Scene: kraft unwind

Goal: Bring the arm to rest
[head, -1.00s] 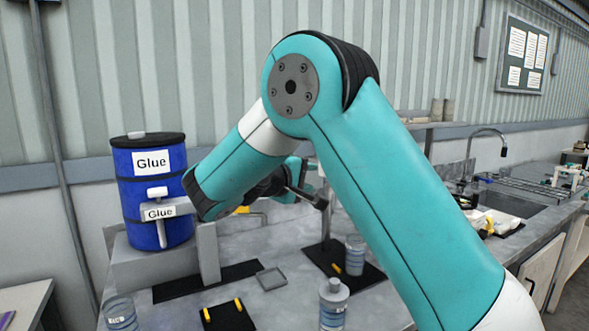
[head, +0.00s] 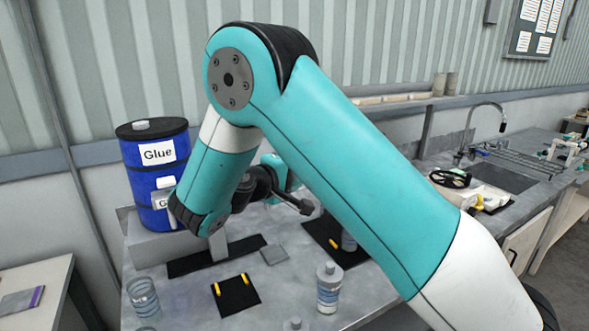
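My teal and white arm crosses the middle of the head view, with its elbow high and its forearm bent down to the left. My gripper (head: 299,204) is a small dark shape right of the forearm, above the grey worktop. The upper arm passes close to it, and its fingers are too small and dark to tell whether they are open or shut. I see nothing clearly held in it.
A blue glue drum (head: 152,165) stands at the back left, its tap partly behind my forearm. A clear jar (head: 143,298), a black mat with yellow pegs (head: 235,294) and a capped bottle (head: 328,290) are on the worktop (head: 195,303). A sink (head: 500,176) lies right.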

